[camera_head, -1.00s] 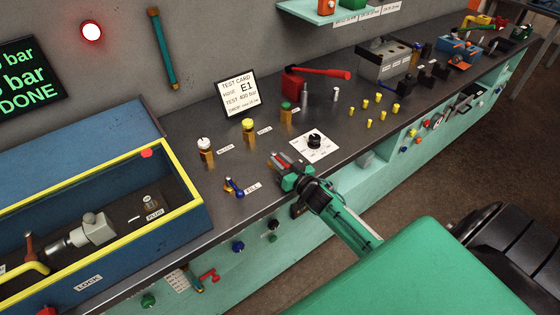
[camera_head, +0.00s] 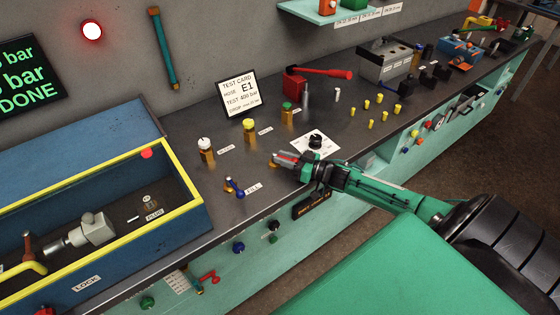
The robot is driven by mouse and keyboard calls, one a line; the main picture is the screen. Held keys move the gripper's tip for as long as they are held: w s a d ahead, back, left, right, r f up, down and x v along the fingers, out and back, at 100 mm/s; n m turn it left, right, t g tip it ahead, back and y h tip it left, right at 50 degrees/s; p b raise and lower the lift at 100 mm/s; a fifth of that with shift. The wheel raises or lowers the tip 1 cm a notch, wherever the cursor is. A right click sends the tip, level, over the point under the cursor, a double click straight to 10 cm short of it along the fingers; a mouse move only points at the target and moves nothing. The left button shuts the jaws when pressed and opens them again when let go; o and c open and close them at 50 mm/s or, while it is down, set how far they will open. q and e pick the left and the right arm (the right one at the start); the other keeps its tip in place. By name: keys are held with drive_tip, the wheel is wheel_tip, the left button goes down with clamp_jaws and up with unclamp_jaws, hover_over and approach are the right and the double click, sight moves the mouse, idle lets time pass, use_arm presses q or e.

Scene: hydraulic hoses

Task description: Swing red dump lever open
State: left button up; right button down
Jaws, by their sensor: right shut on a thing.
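The red dump lever (camera_head: 288,157) shows as a thin red strip between the fingers of my right gripper (camera_head: 284,160), over the bench near its front edge. The right gripper is shut on this lever, and its arm reaches in from the right. The fingers hide most of the lever. A brass-coloured fitting (camera_head: 274,161) shows just left of the fingertips; I cannot tell how the lever meets it. My left gripper is not in view.
A blue lever (camera_head: 235,187) stands left of the gripper. A white dial plate (camera_head: 314,145) lies behind it. Brass valves with white (camera_head: 205,145), yellow (camera_head: 249,126) and green (camera_head: 287,107) knobs stand farther back. A yellow-rimmed blue box (camera_head: 195,197) is at left.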

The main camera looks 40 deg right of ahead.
drive_tip(key=shift+d, duration=0.1)
idle(0.4)
drive_tip(key=c, duration=1.2)
unclamp_jaws()
drive_tip(key=shift+s+d+f, duration=0.1)
drive_tip(key=shift+s+d, duration=0.1)
drive_tip(key=shift+s, duration=0.15)
drive_tip(key=b+v, duration=0.2)
drive_tip(key=v, duration=1.1)
drive_tip(key=shift+w+d, duration=0.1)
drive_tip(key=shift+c, duration=0.2)
